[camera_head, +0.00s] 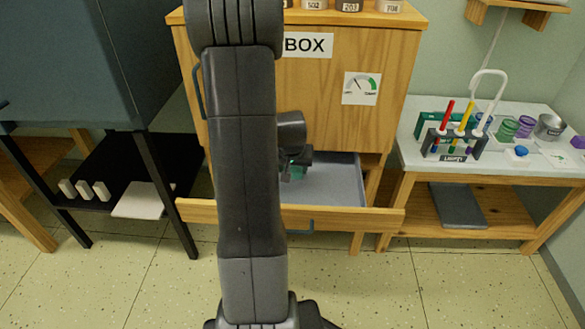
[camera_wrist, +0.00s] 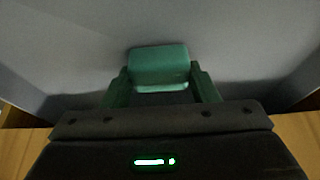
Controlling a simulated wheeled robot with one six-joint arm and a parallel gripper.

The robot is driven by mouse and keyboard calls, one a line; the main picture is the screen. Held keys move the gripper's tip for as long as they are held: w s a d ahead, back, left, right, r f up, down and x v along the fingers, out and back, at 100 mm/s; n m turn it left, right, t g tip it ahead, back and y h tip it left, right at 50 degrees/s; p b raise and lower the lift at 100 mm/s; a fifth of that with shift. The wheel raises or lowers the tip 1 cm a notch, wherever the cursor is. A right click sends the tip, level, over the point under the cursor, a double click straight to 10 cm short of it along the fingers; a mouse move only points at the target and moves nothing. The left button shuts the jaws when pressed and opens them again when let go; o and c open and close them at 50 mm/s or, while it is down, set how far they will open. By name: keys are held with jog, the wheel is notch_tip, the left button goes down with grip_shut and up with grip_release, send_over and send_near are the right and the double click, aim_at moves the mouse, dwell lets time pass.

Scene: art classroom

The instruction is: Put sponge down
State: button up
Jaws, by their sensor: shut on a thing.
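The sponge (camera_wrist: 158,66) is a green block between the fingertips of my gripper (camera_wrist: 160,80) in the wrist view. The fingers look greenish and are shut on it from both sides. In the head view, my gripper (camera_head: 296,168) is low inside an open drawer (camera_head: 335,184) with a grey inner floor. Only a small green patch shows there, and my arm hides much of the drawer's left side. I cannot tell whether the sponge touches the drawer floor.
The drawer belongs to a wooden cabinet (camera_head: 390,60) with a BOX label and a dial sign. Its wooden front (camera_head: 350,217) stands out toward me. At right is a white-topped table (camera_head: 405,150) with a rack of coloured tubes (camera_head: 452,145). At left is a dark shelf (camera_head: 120,165).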

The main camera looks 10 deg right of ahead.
jog(key=shift+f, duration=0.2)
jog(key=o, duration=0.9)
jog(key=shift+r, duration=0.15)
jog(key=shift+r, duration=0.35)
jog(key=p+v, duration=0.3)
jog(key=v, duration=0.8)
jog(key=shift+s+a+r+p, duration=0.1)
jog(key=shift+s+r+p, duration=0.1)
jog(key=shift+p, duration=0.1)
